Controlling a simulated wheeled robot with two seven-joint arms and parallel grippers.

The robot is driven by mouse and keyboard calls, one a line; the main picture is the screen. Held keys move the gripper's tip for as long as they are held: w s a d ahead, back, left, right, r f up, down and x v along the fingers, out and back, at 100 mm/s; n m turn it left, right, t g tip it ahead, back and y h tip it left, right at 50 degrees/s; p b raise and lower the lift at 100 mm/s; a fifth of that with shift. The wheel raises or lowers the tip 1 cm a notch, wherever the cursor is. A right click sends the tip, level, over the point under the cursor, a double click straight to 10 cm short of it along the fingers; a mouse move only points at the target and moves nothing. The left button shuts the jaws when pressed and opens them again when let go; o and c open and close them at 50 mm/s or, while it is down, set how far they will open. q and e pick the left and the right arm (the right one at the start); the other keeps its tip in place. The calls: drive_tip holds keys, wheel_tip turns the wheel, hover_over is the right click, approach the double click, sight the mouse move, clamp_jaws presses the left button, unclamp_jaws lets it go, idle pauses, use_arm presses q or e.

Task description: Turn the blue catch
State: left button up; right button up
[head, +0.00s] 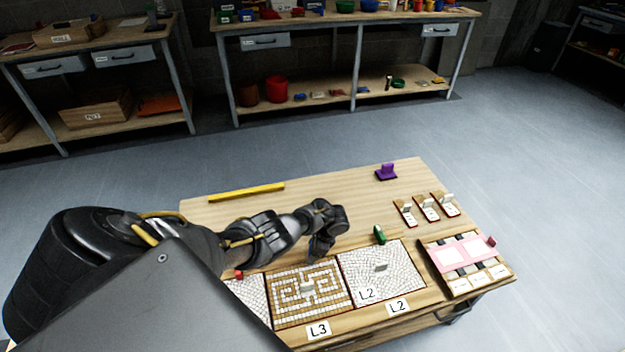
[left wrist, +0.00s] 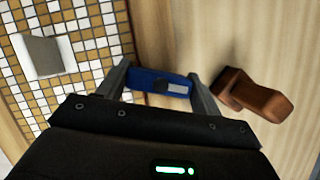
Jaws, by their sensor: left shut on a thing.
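The blue catch (left wrist: 143,78) lies between the two fingers of my left gripper (left wrist: 160,85) in the left wrist view. The fingers are shut on it, one at each end. It sits on bare wood beside the edge of the brown-and-white mosaic panel (head: 284,319). In the head view my left gripper (head: 318,249) is down at the far edge of this panel, and the blue catch is hidden behind it. The panel's pale grip block (left wrist: 43,55) shows at the left in the left wrist view. My right gripper is not in view.
A brown wooden piece (left wrist: 255,96) stands close to the right finger. A green catch (head: 379,236) stands behind the white mosaic panel (head: 408,265), and a red one (head: 239,274) is left. A yellow bar (head: 246,192) and purple piece (head: 386,173) lie farther back.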

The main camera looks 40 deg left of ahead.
use_arm(q)
drive_tip(key=n+g+h, duration=0.1)
drive_tip(key=n, duration=0.2)
drive_tip(key=shift+n, duration=0.4)
drive_tip(key=shift+b, duration=0.3)
drive_tip(key=shift+n, duration=0.3)
drive_tip(key=o, duration=1)
drive_tip(key=shift+r, duration=0.1)
